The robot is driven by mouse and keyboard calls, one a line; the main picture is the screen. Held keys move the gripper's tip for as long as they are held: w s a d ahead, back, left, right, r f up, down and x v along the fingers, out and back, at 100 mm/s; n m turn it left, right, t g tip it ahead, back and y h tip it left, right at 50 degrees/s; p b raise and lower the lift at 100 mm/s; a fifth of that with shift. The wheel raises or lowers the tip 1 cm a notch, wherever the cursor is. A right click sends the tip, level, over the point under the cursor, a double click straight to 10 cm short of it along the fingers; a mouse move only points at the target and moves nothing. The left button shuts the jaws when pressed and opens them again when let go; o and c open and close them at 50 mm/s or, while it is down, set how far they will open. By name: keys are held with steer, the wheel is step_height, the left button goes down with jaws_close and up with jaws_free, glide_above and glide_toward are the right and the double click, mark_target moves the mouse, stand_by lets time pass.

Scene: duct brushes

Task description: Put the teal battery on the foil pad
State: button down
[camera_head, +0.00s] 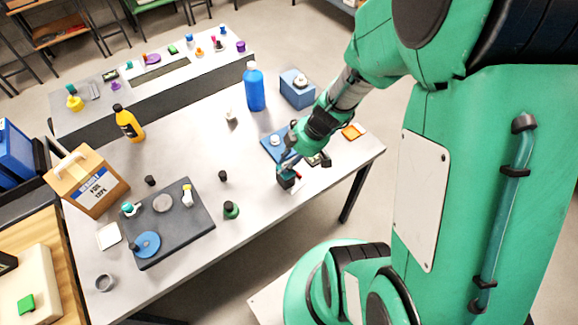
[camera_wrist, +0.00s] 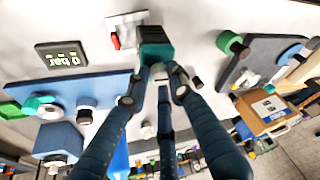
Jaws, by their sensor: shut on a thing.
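The teal battery, a block with a teal end face and dark sides, shows in the wrist view (camera_wrist: 156,42). My gripper (camera_wrist: 154,76) is shut on it, with the fingers on its near end. In the head view the battery (camera_head: 286,181) appears as a small dark block below my gripper (camera_head: 289,168), low over the front of the table. A pale square plate with a red part (camera_wrist: 115,39) lies just beside the battery in the wrist view. I cannot tell whether this is the foil pad, or whether the battery touches it.
A dark tray (camera_head: 188,236) with a silver disc, blue disc and small bottles lies to the left. A blue mat (camera_head: 270,143) lies just behind my gripper. The table's front edge is close.

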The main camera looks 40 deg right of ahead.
steer(key=shift+f, duration=1.15)
steer(key=shift+f+b, duration=0.15)
steer(key=shift+b, duration=0.2)
steer(key=c, duration=1.5)
jaws_free()
steer(key=shift+s+d+r+p, duration=0.15)
steer(key=shift+r+p, duration=0.15)
steer(key=shift+r, duration=0.35)
steer(key=p+v, duration=0.1)
steer(key=v, duration=1)
steer(key=shift+p, duration=0.4)
